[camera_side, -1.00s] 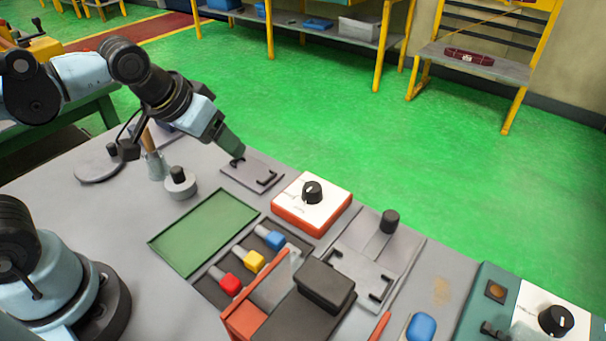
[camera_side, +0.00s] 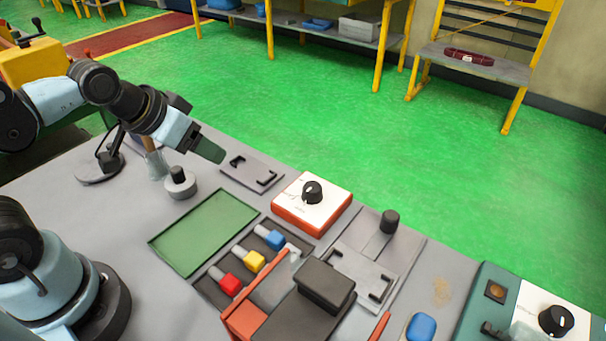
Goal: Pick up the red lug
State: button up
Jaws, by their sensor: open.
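The red lug (camera_side: 229,284) lies in the dark slotted tray (camera_side: 207,287), the nearest of three lugs in a row. The yellow lug (camera_side: 253,261) and the blue lug (camera_side: 273,239) lie beside it, each with a pale metal end. My gripper (camera_side: 212,152) is above the far left part of the bench, apart from the lugs, beyond the green mat. It is open and holds nothing that I can see; its fingertips are small and dark here.
A green mat (camera_side: 205,232) lies left of the tray. An orange-and-white box with a black knob (camera_side: 312,192) stands behind the lugs. A red-edged fixture with a dark block (camera_side: 325,285) stands close to their right. A grey weight (camera_side: 180,184) stands near my gripper.

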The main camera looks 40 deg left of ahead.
jog(key=shift+c, duration=0.2)
jog(key=shift+c, duration=0.7)
jog(key=m+g+h, duration=0.2)
jog(key=m+g, duration=0.5)
jog(key=m, duration=1.1)
send_near(230, 282)
jog(key=shift+w+d+f, duration=0.1)
jog(key=shift+d+f, duration=0.15)
jog(key=shift+f, duration=1.15)
jog(key=shift+d+f, duration=0.25)
jog(key=shift+f, duration=1.15)
jog(key=shift+w+d+f, duration=0.1)
jog(key=shift+d+f, duration=0.1)
jog(key=shift+f, duration=1.15)
